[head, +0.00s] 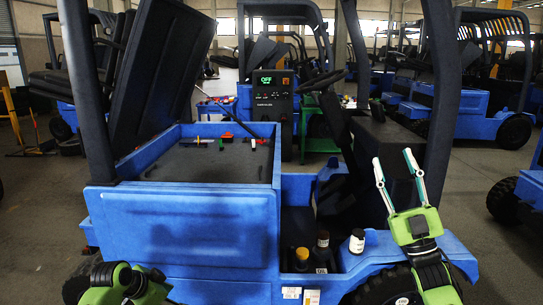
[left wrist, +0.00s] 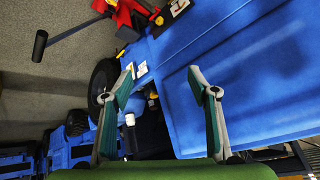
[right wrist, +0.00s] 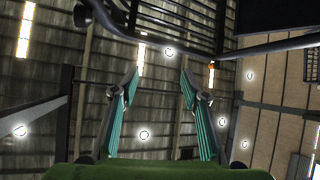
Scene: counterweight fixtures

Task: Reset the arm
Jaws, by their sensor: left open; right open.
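My right gripper (head: 393,155) is raised in front of the right side of the blue forklift (head: 185,230) in the head view, its fingers pointing up. It is open and empty. The right wrist view shows its spread fingers (right wrist: 160,71) against the ceiling. My left arm is at the bottom left of the head view, where its fingers are not visible. In the left wrist view my left gripper (left wrist: 161,69) is open and empty, with blue bodywork (left wrist: 240,80) behind it. Whether either gripper touches the forklift cannot be told.
Bottles with a yellow cap (head: 302,259), a dark cap (head: 322,242) and a white cap (head: 357,241) stand in the forklift's side recess. A charger reading OFF (head: 273,97) stands behind. More forklifts (head: 470,85) are parked behind. Floor is open at left.

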